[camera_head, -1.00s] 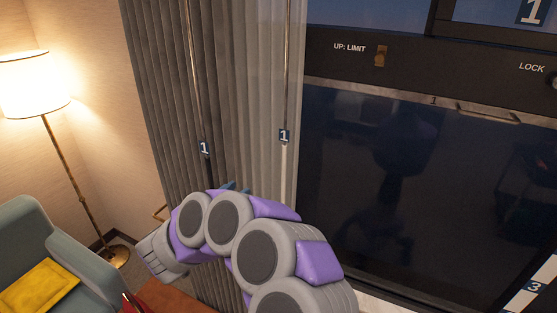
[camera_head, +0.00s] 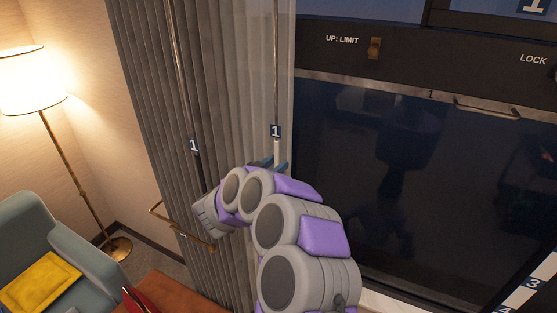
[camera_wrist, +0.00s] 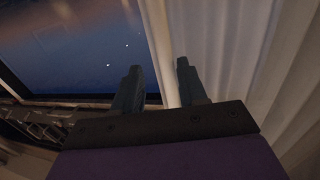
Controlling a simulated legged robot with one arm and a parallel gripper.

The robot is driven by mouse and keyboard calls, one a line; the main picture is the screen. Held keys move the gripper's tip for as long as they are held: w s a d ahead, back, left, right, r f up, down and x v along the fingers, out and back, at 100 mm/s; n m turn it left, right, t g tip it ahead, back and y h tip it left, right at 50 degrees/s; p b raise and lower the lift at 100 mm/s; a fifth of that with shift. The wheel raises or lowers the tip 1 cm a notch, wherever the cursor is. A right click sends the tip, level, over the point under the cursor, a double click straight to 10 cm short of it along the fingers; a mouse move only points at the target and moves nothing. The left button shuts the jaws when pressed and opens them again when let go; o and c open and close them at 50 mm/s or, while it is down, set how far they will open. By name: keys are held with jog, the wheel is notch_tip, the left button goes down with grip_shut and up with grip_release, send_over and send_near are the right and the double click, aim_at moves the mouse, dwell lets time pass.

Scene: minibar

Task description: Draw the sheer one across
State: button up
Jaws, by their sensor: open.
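The pale sheer curtain (camera_head: 285,70) hangs at the left edge of the window, beside a thicker grey-brown curtain (camera_head: 150,80). A thin wand (camera_head: 276,60) with a label "1" and a white lower handle (camera_head: 277,150) hangs in front of the sheer. My gripper (camera_head: 272,163) is at the lower part of this handle, its blue fingertips open. In the wrist view my open gripper (camera_wrist: 159,72) points at pale fabric (camera_wrist: 240,45), with the fabric's edge between the fingers. I cannot tell whether the handle lies between them.
A second wand with a dark handle (camera_head: 199,165) hangs before the thick curtain. A brass rail (camera_head: 180,228) juts out low at left. A lamp (camera_head: 30,80), an armchair (camera_head: 85,265) and a brown surface (camera_head: 165,290) stand left. The dark window (camera_head: 400,180) is right.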

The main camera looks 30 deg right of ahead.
jog(key=x, duration=0.2)
jog(key=shift+w+d, duration=0.1)
jog(key=shift+d, duration=0.3)
jog(key=a, duration=0.3)
jog(key=shift+w+a+r, duration=0.1)
jog(key=shift+w+r, duration=0.15)
jog(key=shift+w, duration=0.15)
jog(key=shift+s+d+f, duration=0.1)
jog(key=shift+s+d, duration=0.05)
jog(key=shift+d, duration=1.4)
jog(key=c, duration=0.3)
jog(key=shift+c, duration=0.9)
jog(key=shift+a+f, duration=0.1)
jog(key=shift+a, duration=0.25)
grip_shut()
